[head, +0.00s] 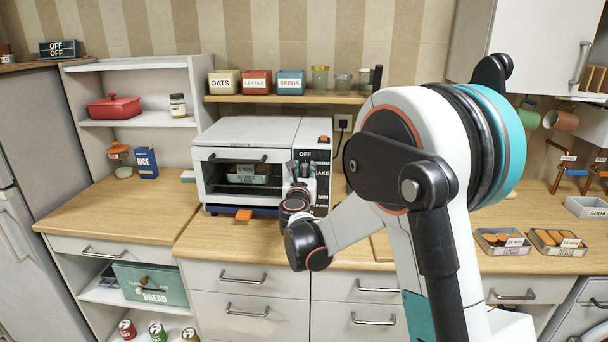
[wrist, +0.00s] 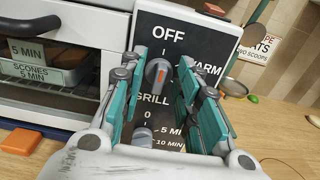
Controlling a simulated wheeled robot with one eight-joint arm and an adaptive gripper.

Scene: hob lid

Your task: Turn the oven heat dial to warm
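The toaster oven (head: 222,136) stands on the counter, its dark control panel (wrist: 205,35) on its right side. In the wrist view the heat dial (wrist: 154,71) is a grey knob with an orange mark, below "OFF"; "WARM" is at right and "GRILL" below. I cannot tell surely which label the mark points to. My gripper (wrist: 164,66) is open, its teal fingers on either side of the heat dial, with gaps showing. In the head view my gripper (head: 300,170) is in front of the panel and hides the dial.
A lower timer dial (wrist: 142,134) sits between my fingers, under a "0". The oven door is closed, with a scones tin (wrist: 40,72) inside. An orange block (wrist: 20,141) lies before the oven. A shelf (head: 285,98) with tins and jars is above.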

